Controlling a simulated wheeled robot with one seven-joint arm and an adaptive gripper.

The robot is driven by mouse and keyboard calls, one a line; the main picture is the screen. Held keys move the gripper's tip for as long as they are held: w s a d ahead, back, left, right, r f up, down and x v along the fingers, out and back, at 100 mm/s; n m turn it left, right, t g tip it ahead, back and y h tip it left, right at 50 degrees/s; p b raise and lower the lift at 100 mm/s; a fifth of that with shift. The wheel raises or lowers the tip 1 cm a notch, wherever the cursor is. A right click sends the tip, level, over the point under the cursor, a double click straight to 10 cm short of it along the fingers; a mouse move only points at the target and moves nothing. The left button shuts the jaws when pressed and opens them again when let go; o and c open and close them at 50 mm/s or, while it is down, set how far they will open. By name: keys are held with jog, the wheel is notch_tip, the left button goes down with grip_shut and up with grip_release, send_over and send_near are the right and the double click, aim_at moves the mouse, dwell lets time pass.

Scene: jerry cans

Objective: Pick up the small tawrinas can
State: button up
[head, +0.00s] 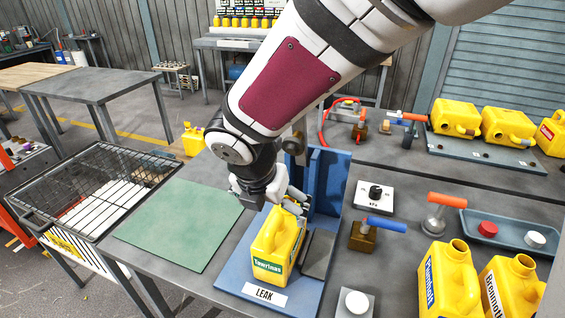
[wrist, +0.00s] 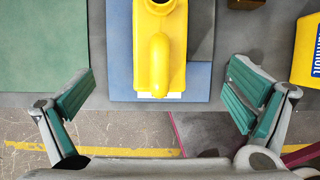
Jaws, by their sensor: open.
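The small yellow tawrinas can (head: 275,252) stands upright on the blue base of the leak test stand (head: 232,287), its green and white label facing the front. In the wrist view the same can (wrist: 160,55) is seen from above, with its handle and open round neck, at the top middle. My gripper (head: 280,205) is just behind and above the can in the head view, and its fingers are partly hidden there. In the wrist view my gripper (wrist: 160,100) is open, with green-padded fingers wide apart on either side of the can's line. Nothing is between the pads.
A green mat (head: 180,224) lies bare left of the stand. Larger yellow cans (head: 447,280) stand at front right. A wire basket (head: 95,190) is at the left.

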aim_at(276, 217)
jog(key=b+x, duration=0.1)
jog(key=x, duration=0.6)
jog(key=shift+f, duration=0.1)
jog(key=shift+w+b+x, duration=0.2)
jog(key=shift+b+x, duration=0.2)
jog(key=shift+x, duration=2.35)
jog(key=c, duration=1.7)
jog(key=shift+r, duration=0.25)
